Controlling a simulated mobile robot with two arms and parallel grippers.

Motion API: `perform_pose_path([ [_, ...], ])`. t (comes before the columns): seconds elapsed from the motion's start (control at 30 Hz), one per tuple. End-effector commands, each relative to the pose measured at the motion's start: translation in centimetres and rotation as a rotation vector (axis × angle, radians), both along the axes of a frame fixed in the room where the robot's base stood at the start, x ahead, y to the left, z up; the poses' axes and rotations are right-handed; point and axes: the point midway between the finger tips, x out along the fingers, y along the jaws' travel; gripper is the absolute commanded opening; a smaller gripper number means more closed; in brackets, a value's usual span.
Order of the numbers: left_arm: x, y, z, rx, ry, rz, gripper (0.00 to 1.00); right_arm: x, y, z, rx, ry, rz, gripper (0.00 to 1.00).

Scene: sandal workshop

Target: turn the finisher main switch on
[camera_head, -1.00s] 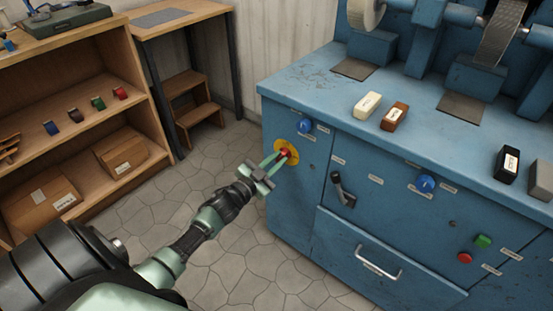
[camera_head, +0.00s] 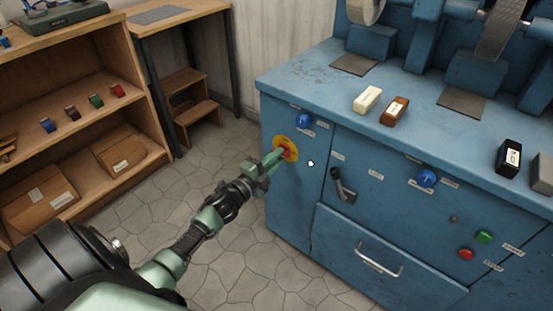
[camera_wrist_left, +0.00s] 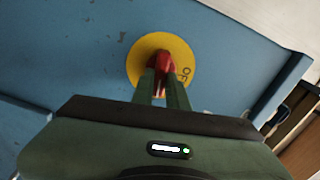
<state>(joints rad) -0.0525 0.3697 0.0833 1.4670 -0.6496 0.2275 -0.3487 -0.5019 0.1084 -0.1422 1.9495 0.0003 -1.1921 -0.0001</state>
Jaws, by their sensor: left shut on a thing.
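The finisher main switch is a red handle (camera_head: 289,155) on a yellow round plate (camera_head: 279,143), on the left front of the blue finisher cabinet (camera_head: 290,205). My left gripper (camera_head: 284,154) is shut on the red handle. In the left wrist view, the fingers (camera_wrist_left: 164,82) close around the lower part of the handle (camera_wrist_left: 165,60). The rest of the plate's lettering is hidden or unreadable. A small lamp (camera_head: 310,163) right of the switch glows white. My right gripper is out of view.
A blue knob (camera_head: 304,120) sits just above the switch. A black lever (camera_head: 341,186), another blue knob (camera_head: 427,178), and green (camera_head: 484,236) and red buttons (camera_head: 466,254) are further right. A wooden shelf (camera_head: 90,110) stands left; the floor between is clear.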

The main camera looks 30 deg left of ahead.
Motion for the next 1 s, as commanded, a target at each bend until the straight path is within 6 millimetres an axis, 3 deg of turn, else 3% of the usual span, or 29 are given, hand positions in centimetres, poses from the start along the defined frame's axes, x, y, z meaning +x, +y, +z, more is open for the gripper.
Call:
perform_pose_path([
  [0.4,-0.1,0.0,-0.3,0.196,-0.012,0.0,0.0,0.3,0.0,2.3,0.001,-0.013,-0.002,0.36],
  [0.97,-0.1,0.0,-0.3,0.227,-0.015,0.0,0.0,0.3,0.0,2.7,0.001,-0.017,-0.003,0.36],
  [1.0,-0.1,0.0,-0.3,0.228,-0.015,0.0,0.2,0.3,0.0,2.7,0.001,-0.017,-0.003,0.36],
])
